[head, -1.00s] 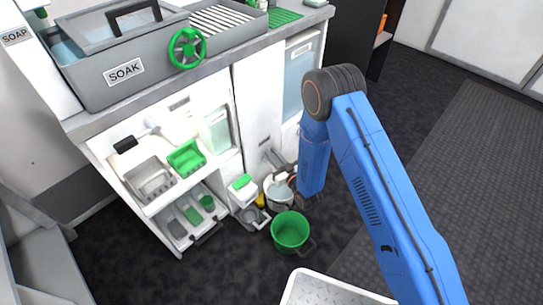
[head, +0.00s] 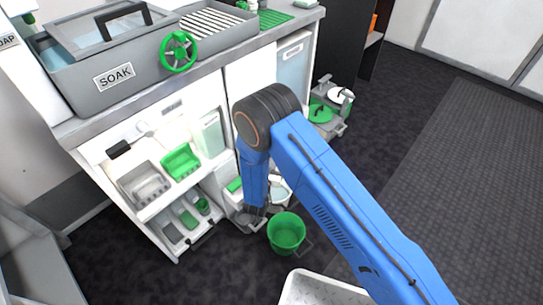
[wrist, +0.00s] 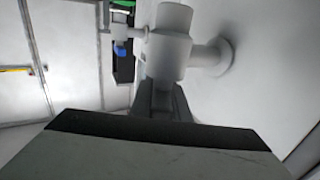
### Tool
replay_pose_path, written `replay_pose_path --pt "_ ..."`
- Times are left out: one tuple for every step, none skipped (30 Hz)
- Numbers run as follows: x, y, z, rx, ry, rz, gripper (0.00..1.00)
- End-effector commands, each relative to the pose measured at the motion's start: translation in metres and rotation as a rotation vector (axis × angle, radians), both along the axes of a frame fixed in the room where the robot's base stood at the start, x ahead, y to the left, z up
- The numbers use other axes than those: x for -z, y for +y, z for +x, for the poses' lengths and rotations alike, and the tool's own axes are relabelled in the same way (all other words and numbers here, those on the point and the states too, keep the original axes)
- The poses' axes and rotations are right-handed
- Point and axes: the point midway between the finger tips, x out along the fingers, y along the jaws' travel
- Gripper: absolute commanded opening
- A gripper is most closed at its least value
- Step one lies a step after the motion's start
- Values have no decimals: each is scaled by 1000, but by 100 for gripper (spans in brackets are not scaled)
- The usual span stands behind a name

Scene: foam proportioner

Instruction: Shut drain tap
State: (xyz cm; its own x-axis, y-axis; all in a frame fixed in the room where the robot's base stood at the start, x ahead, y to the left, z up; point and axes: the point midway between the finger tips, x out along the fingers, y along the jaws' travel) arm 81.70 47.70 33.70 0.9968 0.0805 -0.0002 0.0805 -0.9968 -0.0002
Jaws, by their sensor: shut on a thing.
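The drain tap (wrist: 172,42) is a pale grey pipe fitting in the wrist view, with a thick upright body, a side stem to the left and a round flange (wrist: 218,57) on the white wall. My gripper (wrist: 162,101) is right at the lower end of the body, its dark fingers shut on the tap's lower part. The gripped part is mostly hidden between the fingers, so I cannot tell the handle's angle. In the head view my blue arm covers the tap and my fingers.
A green bucket (head: 286,233) stands on the dark floor right of my arm's end. The white cabinet (head: 255,75) carries a grey soak sink (head: 85,90) with a green handwheel (head: 178,52). Open shelves hold a green basket (head: 181,161). Floor at right is clear.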

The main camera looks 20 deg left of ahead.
Motion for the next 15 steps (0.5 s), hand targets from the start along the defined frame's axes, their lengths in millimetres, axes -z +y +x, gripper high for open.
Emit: replay_pose_path --pt "1 0 -1 30 1 1 0" --pt "1 -1 -1 50 1 1 0" --pt "1 -2 0 75 1 0 0" --pt "1 -2 0 91 1 1 0" --pt "1 -3 0 107 1 1 0" --pt "1 -4 -1 127 1 0 0" --pt "1 -4 0 139 1 0 0" --pt "1 -5 0 152 1 0 0" --pt "1 -5 0 166 1 0 0" --pt "1 -6 0 177 1 0 0" --pt "1 -6 0 185 1 0 0" --pt "1 -7 0 195 1 0 0" --pt "1 -7 0 202 1 0 0" --pt "1 -7 0 207 1 0 0" --pt "0 -7 0 212 1 -1 0"
